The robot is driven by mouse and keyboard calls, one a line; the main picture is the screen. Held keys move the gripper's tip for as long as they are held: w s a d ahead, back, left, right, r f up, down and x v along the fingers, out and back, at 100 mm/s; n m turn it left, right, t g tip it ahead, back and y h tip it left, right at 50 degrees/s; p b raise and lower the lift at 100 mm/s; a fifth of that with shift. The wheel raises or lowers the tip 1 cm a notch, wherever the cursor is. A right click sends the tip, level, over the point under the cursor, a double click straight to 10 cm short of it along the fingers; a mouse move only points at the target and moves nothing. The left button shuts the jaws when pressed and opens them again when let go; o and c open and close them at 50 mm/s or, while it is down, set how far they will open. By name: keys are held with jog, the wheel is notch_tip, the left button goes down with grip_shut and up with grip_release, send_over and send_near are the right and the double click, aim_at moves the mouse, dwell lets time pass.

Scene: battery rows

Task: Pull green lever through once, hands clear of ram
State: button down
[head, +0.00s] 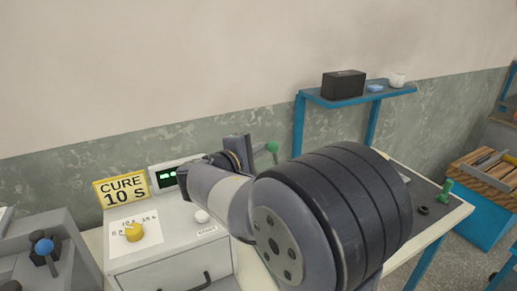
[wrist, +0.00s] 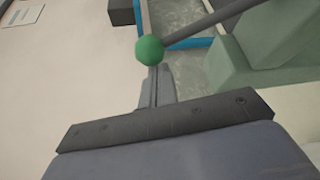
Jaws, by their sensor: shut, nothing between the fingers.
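The green lever is a grey rod (wrist: 200,25) with a round green knob (wrist: 150,50). In the wrist view the knob appears right at the tips of my gripper (wrist: 157,72), whose fingers are closed together with nothing between them. I cannot tell whether the tips touch the knob. In the head view the green knob (head: 272,147) shows just right of my gripper (head: 240,147), beyond my arm. My arm hides the lever's base. The ram cannot be made out; a pale green machine body (wrist: 240,55) stands right of the knob in the wrist view.
A grey cabinet (head: 180,263) with a yellow knob (head: 133,232), a white button (head: 202,216) and a "CURE 10 S" sign (head: 121,190) stands at left. A blue shelf (head: 350,98) holds a black box (head: 344,84). A bench (head: 455,212) lies right, carrying a small green item (head: 446,188).

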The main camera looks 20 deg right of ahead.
jog(key=shift+s+b, duration=0.15)
jog(key=shift+b, duration=0.55)
jog(key=shift+s+r+m+b, duration=0.15)
jog(key=shift+m+b, duration=0.15)
jog(key=shift+b, duration=0.05)
jog(key=shift+s+t+b, duration=0.1)
jog(key=shift+t+b, duration=0.2)
jog(key=shift+b, duration=0.05)
jog(key=shift+s+r+b, duration=0.1)
jog(key=shift+b, duration=0.25)
jog(key=s+m+h+b, duration=0.1)
jog(key=b, duration=0.4)
jog(key=shift+s+r+m, duration=0.1)
jog(key=shift+s+m, duration=0.3)
jog(key=s+m+h+b, duration=0.4)
jog(key=s+m+b, duration=0.5)
jog(key=b, duration=1.4)
jog(key=shift+s+d+r+m+h, duration=0.2)
jog(key=shift+s+r+m+h, duration=0.2)
jog(key=shift+m, duration=0.3)
